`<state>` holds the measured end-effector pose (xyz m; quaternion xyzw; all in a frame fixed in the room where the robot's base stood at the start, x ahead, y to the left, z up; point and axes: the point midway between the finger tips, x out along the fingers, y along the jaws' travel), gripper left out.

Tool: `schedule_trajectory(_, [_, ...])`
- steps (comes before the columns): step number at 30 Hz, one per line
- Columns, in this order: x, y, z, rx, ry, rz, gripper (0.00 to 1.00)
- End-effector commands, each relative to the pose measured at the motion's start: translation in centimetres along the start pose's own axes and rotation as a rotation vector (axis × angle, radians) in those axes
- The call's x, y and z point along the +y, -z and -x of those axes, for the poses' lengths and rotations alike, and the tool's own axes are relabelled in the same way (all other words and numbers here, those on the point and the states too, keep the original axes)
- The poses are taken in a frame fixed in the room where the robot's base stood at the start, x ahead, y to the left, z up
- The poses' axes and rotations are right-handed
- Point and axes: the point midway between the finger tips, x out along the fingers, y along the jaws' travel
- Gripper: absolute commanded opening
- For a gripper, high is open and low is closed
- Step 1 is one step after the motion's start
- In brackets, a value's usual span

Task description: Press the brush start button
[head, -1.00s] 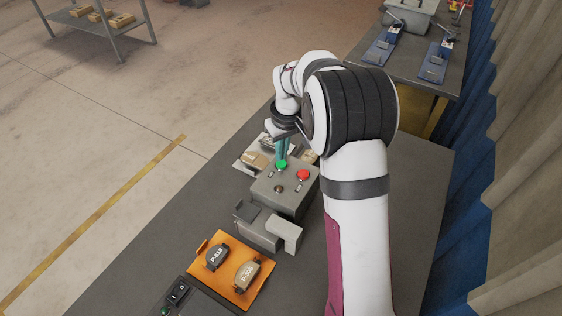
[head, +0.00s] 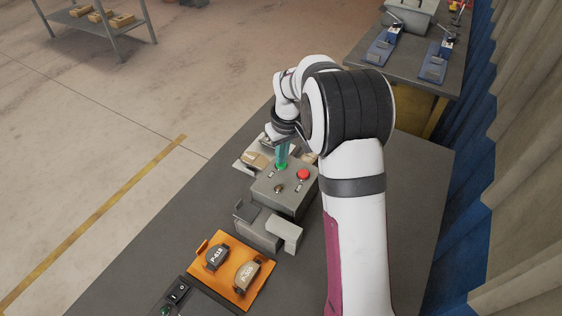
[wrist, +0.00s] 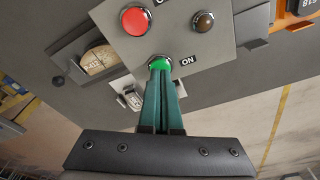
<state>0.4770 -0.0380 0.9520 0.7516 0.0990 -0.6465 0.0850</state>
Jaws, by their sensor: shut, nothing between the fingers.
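The grey control box (head: 271,192) stands on the dark table. Its green button (wrist: 161,60) is marked ON in the wrist view, and a sliver of it shows in the head view (head: 281,167). My gripper (wrist: 161,74) is shut and empty, its teal fingers pointing down at the green button. The fingertips cover the button's near edge in the wrist view and seem to touch it. A red button (head: 303,174) and a small brown lamp or knob (head: 279,189) sit on the same box top.
A grey fixture (head: 265,228) stands in front of the box. A light tray with parts (head: 254,160) lies behind the box. The right side of the table is clear.

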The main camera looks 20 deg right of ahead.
Motion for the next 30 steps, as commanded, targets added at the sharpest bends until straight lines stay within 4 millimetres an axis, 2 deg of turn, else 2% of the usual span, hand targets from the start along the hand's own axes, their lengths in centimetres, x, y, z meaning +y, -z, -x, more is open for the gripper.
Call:
schedule_trajectory(14, [0.0,-0.1,-0.5,0.0,0.0,0.0,0.0])
schedule_trajectory(30, [0.0,0.8,5.2,0.001,0.0,0.0,0.0])
